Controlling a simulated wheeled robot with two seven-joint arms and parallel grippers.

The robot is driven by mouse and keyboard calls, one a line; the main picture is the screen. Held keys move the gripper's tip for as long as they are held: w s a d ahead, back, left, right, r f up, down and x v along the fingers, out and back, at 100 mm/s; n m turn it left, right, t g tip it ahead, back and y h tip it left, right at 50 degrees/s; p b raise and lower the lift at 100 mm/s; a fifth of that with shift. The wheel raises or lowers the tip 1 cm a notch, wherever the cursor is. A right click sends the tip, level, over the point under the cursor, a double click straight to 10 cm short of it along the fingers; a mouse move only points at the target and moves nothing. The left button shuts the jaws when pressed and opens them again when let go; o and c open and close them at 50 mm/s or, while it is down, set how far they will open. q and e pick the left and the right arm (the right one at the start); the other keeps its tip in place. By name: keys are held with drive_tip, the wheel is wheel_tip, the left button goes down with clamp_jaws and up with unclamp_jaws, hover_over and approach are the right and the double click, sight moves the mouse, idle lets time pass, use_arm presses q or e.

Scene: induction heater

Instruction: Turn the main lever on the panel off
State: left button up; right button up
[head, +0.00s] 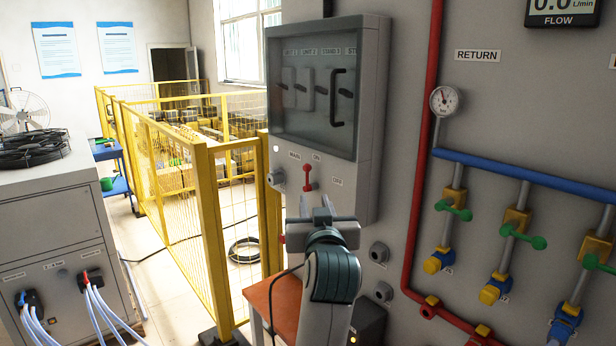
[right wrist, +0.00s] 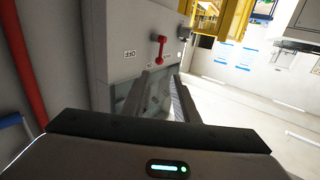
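The main lever (head: 308,178) is small and red, on the lower part of the grey panel box (head: 369,120). In the head view its handle points up, towards the ON label (head: 317,157); the OFF label (head: 337,182) is to its lower right. The lever also shows in the right wrist view (right wrist: 160,47), upside down, just beyond the fingertips. My right gripper (head: 316,198) is just below the lever in the head view. Its two fingers are apart with nothing between them, as the right wrist view (right wrist: 165,82) also shows. My left gripper is out of view.
The box has a glass door with a black handle (head: 338,97) above the lever. A round grey knob (head: 277,178) sits left of the lever. A red pipe (head: 423,150) runs down the wall to the right. A yellow fence (head: 210,235) stands to the left.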

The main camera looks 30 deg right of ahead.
sight(307, 174)
drive_tip(key=p+x, duration=0.6)
drive_tip(key=x, duration=0.9)
drive_tip(key=shift+w+d, duration=0.15)
drive_tip(key=shift+w, duration=0.05)
drive_tip(key=shift+p+x, duration=0.35)
drive_tip(key=shift+x, duration=0.55)
drive_tip(key=shift+f, duration=0.1)
clamp_jaws()
